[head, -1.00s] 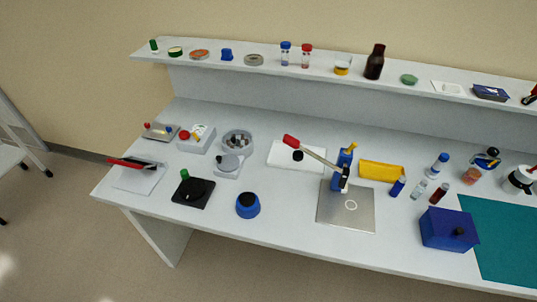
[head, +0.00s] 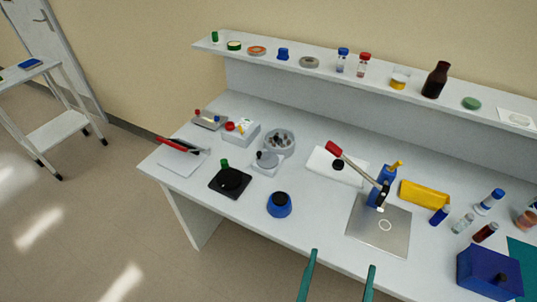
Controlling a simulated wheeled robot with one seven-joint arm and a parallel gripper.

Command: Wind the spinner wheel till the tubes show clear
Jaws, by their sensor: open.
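The spinner (head: 279,141) is a grey round bowl with dark and pale tubes in it, at the left-middle of the bench. Its grey hand wheel (head: 266,160), with a small dark knob, sits on a pale base just in front of the bowl. The tubes are too small to tell whether they look clear. My gripper (head: 342,258) shows as two green fingers, wide apart and empty, at the bottom edge. It is in front of the bench and well to the lower right of the wheel, apart from it.
A black plate with a dark disc and green knob (head: 230,181) and a blue round pot (head: 279,204) stand in front of the wheel. A grey box with a red button (head: 241,131) is behind left. A red-levered press (head: 380,185) stands right. A shelf (head: 310,74) runs behind.

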